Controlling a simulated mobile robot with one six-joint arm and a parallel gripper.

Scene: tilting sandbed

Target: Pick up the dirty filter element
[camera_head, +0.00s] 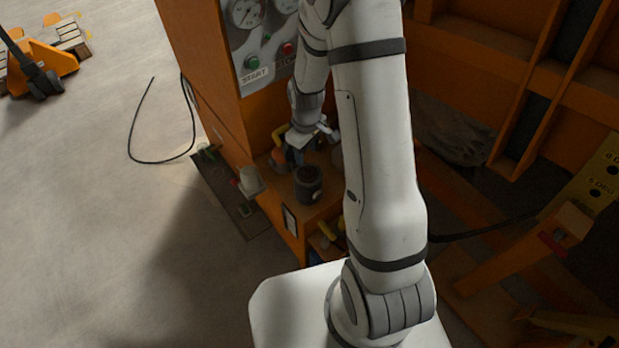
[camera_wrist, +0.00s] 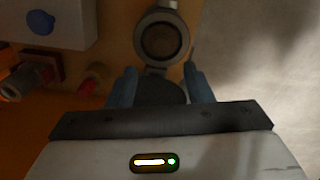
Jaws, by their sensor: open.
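My gripper (camera_head: 292,157) is over the orange ledge of the machine, partly hidden by its own wrist in the head view. In the wrist view its two blue-grey fingers (camera_wrist: 161,78) are open and spread apart. A dark rounded thing (camera_wrist: 160,91) shows between and below them, with no clear sign of being gripped. Just ahead of the fingertips is a round grey cup-like part (camera_wrist: 160,40) with a brownish inside. In the head view a dark upright cylinder (camera_head: 308,184) with a round top opening stands on the ledge. I cannot tell for sure which is the dirty filter element.
A control panel (camera_head: 262,45) with gauges and buttons is above the ledge. A red-and-grey fitting (camera_wrist: 35,78) and a white box (camera_wrist: 50,22) are at left in the wrist view. A pale small container (camera_head: 250,181) is at the ledge's left. Concrete floor is open at left.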

